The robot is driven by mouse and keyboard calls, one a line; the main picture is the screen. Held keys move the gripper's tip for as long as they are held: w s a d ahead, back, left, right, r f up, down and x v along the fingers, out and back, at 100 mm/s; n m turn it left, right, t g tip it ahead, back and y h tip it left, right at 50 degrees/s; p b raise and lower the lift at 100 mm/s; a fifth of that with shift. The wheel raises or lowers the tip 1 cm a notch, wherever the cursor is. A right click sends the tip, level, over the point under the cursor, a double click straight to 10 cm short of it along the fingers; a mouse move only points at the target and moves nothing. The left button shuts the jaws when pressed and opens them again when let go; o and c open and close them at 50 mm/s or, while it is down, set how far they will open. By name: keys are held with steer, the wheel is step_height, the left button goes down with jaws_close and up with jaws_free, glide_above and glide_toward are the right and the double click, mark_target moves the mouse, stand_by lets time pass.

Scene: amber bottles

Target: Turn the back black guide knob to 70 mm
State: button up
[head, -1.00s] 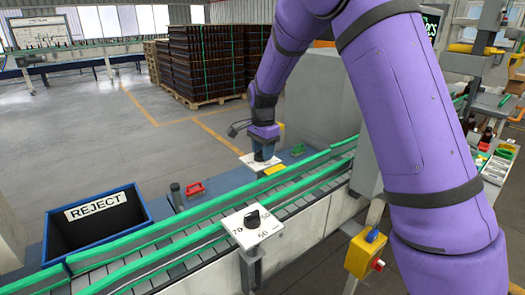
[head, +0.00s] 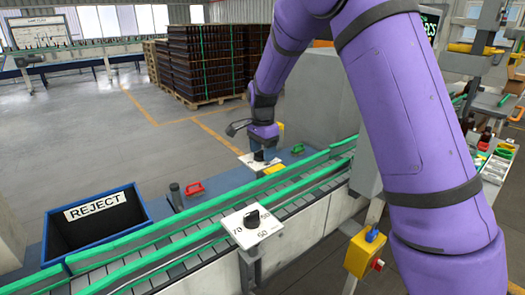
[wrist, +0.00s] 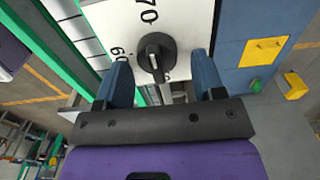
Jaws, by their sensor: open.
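The back black guide knob (head: 259,155) sits on a white dial plate (head: 246,161) beyond the conveyor in the head view. In the wrist view the knob (wrist: 155,58) is a black bar-shaped handle with a white line. The plate shows 70 above the knob and 60 to its left; I cannot tell which number the line marks. My gripper (head: 263,140) is just above the knob. In the wrist view its two blue fingers (wrist: 160,70) are open, one on either side of the knob, with visible gaps and nothing held.
A front knob (head: 252,216) on a similar plate stands at the near side of the green-railed conveyor (head: 190,242). A blue REJECT bin (head: 140,215) is at left.

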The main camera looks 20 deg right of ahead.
step_height(320, 180, up, 11)
stand_by(0.5)
steer(key=shift+f, duration=0.1)
steer(key=s+d+r+n+t, duration=0.1)
steer(key=s+d+r+n, duration=0.1)
steer(key=s+r, duration=0.35)
steer(key=s+d+r+n+t+y, duration=0.1)
steer(key=s+r+n, duration=0.15)
steer(key=s, duration=0.55)
steer(key=s+d+r+n+t, duration=0.1)
steer(key=s+d+r+n, duration=0.15)
steer(key=s, duration=0.45)
steer(key=s+f+n+t+h, duration=0.1)
steer(key=s+n, duration=0.6)
steer(key=s, duration=1)
steer(key=shift+f+t, duration=0.55)
steer(key=shift+t, duration=0.05)
